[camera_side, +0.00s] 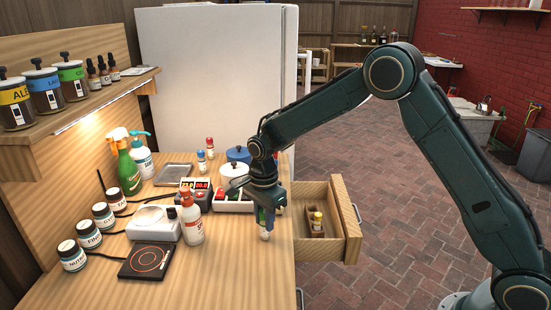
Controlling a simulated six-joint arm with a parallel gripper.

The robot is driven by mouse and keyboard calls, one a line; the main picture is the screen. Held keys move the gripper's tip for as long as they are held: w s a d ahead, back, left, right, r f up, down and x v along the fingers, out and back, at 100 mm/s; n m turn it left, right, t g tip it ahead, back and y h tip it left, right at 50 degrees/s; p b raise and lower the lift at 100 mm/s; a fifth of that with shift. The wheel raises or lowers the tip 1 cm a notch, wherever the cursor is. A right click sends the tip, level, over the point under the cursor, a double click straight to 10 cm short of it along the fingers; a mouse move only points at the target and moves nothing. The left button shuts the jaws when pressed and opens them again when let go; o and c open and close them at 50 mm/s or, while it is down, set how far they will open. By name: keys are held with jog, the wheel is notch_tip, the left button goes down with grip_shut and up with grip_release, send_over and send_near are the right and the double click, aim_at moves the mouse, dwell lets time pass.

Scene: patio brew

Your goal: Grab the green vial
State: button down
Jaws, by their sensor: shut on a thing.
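My gripper (267,208) points down at the front right of the table, near the open drawer. It is shut on a small vial, the green vial (265,235). A bit of green shows between the fingers and a pale end shows below them. The fingers hide much of the vial. It is close to the table top, and I cannot tell whether it touches it.
An open wooden drawer (336,246) to the right holds a yellow-capped vial (317,221) in a small holder. Small vials (210,148) stand farther back. A hot plate (147,260) lies front left.

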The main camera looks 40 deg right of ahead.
jog(key=shift+r, duration=0.15)
notch_tip(320, 180, up, 20)
dwell(0.6)
jog(key=shift+f, duration=0.2)
